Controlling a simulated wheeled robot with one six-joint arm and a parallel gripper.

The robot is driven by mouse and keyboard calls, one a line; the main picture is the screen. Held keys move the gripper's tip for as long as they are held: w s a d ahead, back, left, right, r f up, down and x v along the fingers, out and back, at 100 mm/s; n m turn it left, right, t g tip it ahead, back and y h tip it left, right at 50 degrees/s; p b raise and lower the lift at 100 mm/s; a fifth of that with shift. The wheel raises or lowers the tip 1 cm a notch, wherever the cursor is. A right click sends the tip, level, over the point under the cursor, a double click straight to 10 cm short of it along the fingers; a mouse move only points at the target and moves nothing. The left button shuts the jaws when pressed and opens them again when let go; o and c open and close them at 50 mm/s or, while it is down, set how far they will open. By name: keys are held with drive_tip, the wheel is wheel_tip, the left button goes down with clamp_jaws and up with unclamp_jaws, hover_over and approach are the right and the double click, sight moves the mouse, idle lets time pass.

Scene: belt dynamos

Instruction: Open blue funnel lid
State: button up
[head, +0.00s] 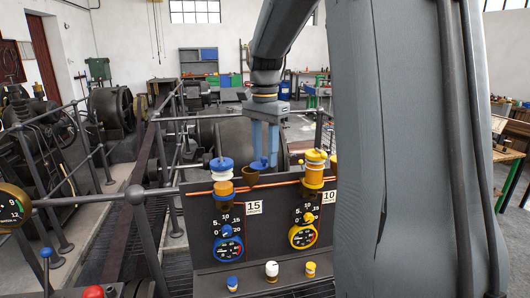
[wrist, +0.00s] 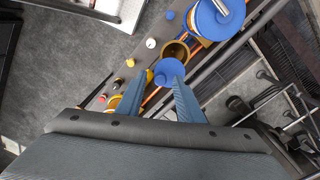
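The blue funnel lid (wrist: 168,70) is a round blue disc beside the mouth of a small brass funnel (wrist: 176,52). The funnel's dark inside shows, so the lid does not cover the mouth. In the head view the lid (head: 260,163) is at the right rim of the funnel (head: 249,178), on the panel's top edge. My gripper (head: 265,160) points down over the lid, its blue fingers apart. In the wrist view the fingertips (wrist: 164,78) lie on either side of the lid's near part. Whether they touch it is unclear.
A blue-capped oiler (head: 221,170) stands left of the funnel and a yellow-capped one (head: 314,168) to the right. The dark panel (head: 258,232) below carries gauges and knobs. A copper pipe (head: 197,193) and railings run close by. A large dynamo (head: 228,140) stands behind.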

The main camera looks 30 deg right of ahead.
clamp_jaws()
drive_tip(key=shift+d+n, duration=0.1)
drive_tip(key=shift+n, duration=0.2)
drive_tip(key=shift+w+d+r+n+p, duration=0.1)
drive_tip(key=shift+w+d+n+p, duration=0.2)
drive_tip(key=shift+n, duration=0.25)
drive_tip(key=shift+w+d+n+p, duration=0.15)
drive_tip(key=shift+n+p, duration=0.2)
drive_tip(key=shift+n, duration=0.2)
drive_tip(key=shift+w+d+n+p, duration=0.1)
drive_tip(key=shift+w+n+p, duration=0.2)
drive_tip(key=shift+n, duration=0.45)
drive_tip(key=shift+w+d+n+p, duration=0.1)
drive_tip(key=shift+w+n+p, duration=0.15)
drive_tip(key=shift+n, duration=0.5)
unclamp_jaws()
